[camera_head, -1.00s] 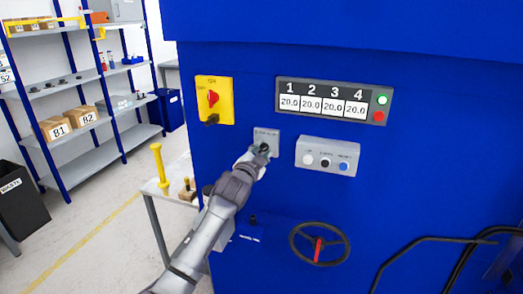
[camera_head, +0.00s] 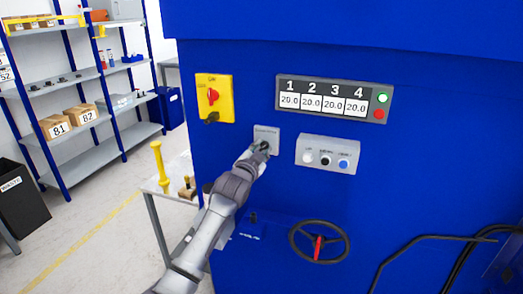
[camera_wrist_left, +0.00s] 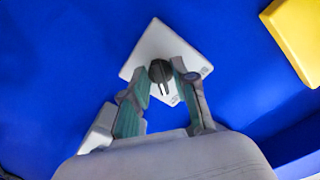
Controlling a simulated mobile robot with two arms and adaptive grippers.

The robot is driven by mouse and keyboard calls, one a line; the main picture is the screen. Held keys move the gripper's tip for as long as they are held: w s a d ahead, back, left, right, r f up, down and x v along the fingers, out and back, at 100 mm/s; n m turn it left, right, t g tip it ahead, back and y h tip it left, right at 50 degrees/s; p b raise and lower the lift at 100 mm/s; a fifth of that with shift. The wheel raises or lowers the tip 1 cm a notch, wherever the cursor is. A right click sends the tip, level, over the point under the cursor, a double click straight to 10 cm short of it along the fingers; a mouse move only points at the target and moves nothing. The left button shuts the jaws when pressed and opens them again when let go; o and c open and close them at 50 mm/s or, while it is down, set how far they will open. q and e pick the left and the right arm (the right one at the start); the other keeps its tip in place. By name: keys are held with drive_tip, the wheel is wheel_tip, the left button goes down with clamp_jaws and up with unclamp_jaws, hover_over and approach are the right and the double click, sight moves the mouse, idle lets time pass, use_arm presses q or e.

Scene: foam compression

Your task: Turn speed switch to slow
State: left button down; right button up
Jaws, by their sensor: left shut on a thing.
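The speed switch is a dark round knob on a light grey plate (camera_head: 265,132) fixed to the blue machine front. In the head view, my left gripper (camera_head: 262,148) is at the plate and covers most of the knob. In the left wrist view, the black knob (camera_wrist_left: 160,71) with a pale pointer mark shows between the two fingers of my left gripper (camera_wrist_left: 161,79). The gripper is shut on the knob. The plate's lettering is too small to read. My right gripper is not in view.
A yellow panel with a red switch (camera_head: 212,98) is at upper left of the plate. A grey button box (camera_head: 327,155) is close on its right. Above are the numbered displays (camera_head: 323,104). A black handwheel (camera_head: 319,242) sits below. Shelves (camera_head: 90,85) stand at far left.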

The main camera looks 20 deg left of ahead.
use_arm(q)
drive_tip(key=n, duration=0.4)
drive_tip(key=shift+d+n+p, duration=0.1)
drive_tip(key=shift+n+p, duration=0.9)
drive_tip(key=shift+n, duration=5.1)
drive_tip(key=c, duration=1.2)
unclamp_jaws()
drive_tip(key=shift+c, duration=0.2)
drive_tip(key=s, duration=1.2)
drive_tip(key=shift+a, duration=0.2)
